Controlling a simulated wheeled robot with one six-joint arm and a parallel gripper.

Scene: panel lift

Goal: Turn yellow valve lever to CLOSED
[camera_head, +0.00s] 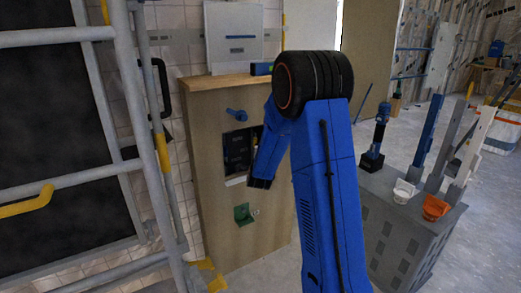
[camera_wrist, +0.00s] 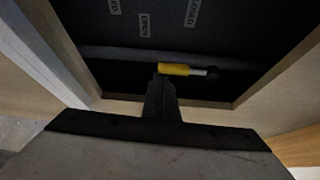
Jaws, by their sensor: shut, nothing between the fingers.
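The yellow valve lever (camera_wrist: 175,69) lies roughly level across the wrist view, inside a dark recess. Its yellow grip is at the left, and a grey rod runs right to a dark pivot (camera_wrist: 211,73). Behind it are an OPEN label (camera_wrist: 144,24) and, to the right, a CLOSED label (camera_wrist: 192,12). My gripper (camera_wrist: 160,80) is shut and empty, with its tips just below the left end of the yellow grip. I cannot tell whether they touch it. In the head view, my arm hides part of the recess (camera_head: 237,150), and the lever cannot be made out.
The recess has a pale wooden frame (camera_wrist: 262,80) close around my gripper. Metal scaffolding (camera_head: 150,120) stands left; a grey tool cart (camera_head: 405,225) stands right.

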